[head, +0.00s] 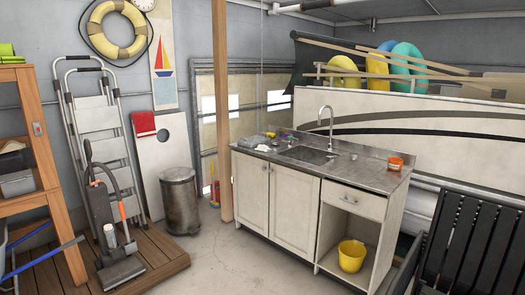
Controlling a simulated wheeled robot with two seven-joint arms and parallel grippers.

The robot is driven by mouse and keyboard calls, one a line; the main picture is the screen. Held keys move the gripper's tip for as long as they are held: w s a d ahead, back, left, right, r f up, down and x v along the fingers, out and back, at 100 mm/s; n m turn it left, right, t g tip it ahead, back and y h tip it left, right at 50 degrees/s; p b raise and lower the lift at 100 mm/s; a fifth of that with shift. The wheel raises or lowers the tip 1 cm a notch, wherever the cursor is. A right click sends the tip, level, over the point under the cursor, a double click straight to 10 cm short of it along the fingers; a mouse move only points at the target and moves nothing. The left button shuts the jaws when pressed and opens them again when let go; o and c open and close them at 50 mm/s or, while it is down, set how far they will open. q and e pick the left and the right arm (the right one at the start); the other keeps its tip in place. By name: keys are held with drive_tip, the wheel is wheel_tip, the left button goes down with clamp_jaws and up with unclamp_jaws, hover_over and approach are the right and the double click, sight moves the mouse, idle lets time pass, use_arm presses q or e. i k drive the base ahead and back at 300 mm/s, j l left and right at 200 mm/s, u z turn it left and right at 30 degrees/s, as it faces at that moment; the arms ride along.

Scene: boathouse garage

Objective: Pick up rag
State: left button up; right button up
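I cannot tell for sure which thing is the rag. A small crumpled purple and green heap (288,139) lies at the back of the steel counter, left of the tap; it may be cloth. A red cloth-like piece (144,124) hangs at the top of a white board (160,175) with a round hole. Folded green pieces (7,50) lie on top of the wooden shelf at the far left. Neither of my grippers is in view.
The sink cabinet (267,195) stands mid-room, with an orange cup (395,163) on top and a yellow bucket (352,255) in its open bay. A vacuum cleaner (105,215), ladder (95,105) and bin (180,200) stand left. Floor (235,265) before the cabinet is clear.

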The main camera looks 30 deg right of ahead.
sight(260, 148)
drive_tip(key=i+z, duration=0.1)
drive_tip(key=i, duration=1.7)
drive_tip(key=i+l+z, duration=0.15)
drive_tip(key=i+z, duration=0.35)
drive_tip(key=i, duration=0.4)
drive_tip(key=i+j+z, duration=0.2)
drive_tip(key=i+z, duration=0.25)
drive_tip(key=i, duration=0.4)
